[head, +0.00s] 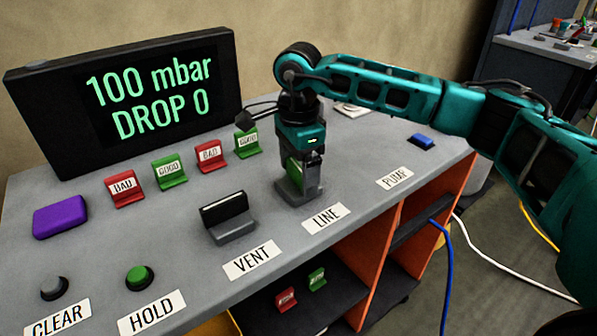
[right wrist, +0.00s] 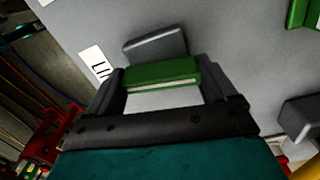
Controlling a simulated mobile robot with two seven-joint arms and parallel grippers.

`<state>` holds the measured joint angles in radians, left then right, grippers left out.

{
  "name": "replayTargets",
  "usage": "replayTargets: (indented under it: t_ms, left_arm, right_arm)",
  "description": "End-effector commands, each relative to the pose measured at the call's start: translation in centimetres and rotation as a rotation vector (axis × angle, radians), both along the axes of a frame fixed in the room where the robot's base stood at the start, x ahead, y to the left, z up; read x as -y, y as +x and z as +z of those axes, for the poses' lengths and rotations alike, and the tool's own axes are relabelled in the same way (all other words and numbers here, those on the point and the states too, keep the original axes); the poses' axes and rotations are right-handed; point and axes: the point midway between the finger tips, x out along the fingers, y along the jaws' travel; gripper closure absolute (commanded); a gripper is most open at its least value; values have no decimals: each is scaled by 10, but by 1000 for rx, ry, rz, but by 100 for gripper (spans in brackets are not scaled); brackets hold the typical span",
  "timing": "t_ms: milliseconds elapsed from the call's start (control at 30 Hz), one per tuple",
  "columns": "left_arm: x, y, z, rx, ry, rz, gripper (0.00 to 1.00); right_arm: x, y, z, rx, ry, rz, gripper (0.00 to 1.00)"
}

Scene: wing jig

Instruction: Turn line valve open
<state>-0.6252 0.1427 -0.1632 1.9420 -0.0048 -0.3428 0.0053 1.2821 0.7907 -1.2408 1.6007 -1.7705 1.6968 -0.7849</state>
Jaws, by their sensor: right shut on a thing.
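The line valve (head: 296,190) has a green handle on a grey base, behind the LINE label (head: 326,217) on the grey bench. My right gripper (head: 303,175) reaches down over it from above and is shut on the green handle. In the right wrist view the green handle (right wrist: 162,75) lies between the two fingers (right wrist: 160,85), with the grey base (right wrist: 155,46) beyond it. The gripper hides part of the valve in the head view. My left gripper is not in view.
The vent valve (head: 227,217) with a black handle stands to the left. A display (head: 125,100) reads "100 mbar DROP 0". Red and green tags (head: 170,172) stand in front of it. HOLD (head: 139,279) and CLEAR (head: 54,288) buttons are at front left.

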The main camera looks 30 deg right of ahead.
Motion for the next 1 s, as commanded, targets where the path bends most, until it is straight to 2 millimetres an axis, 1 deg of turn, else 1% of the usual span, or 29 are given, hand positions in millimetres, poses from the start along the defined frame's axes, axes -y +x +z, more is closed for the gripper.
replayTargets:
  t_ms: [133, 333, 900, 933, 1000]
  left_arm:
    - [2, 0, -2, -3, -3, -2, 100]
    - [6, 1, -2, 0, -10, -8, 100]
    - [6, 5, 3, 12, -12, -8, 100]
    - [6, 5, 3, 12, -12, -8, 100]
    - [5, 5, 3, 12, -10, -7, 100]
  right_arm:
    - [0, 1, 1, 3, 2, 80, 45]
    - [0, 1, 2, 3, 2, 148, 45]
    - [0, 1, 3, 4, 2, 180, 45]
    - [0, 1, 3, 4, 2, 179, 13]
    - [0, 1, 2, 4, 2, 179, 6]
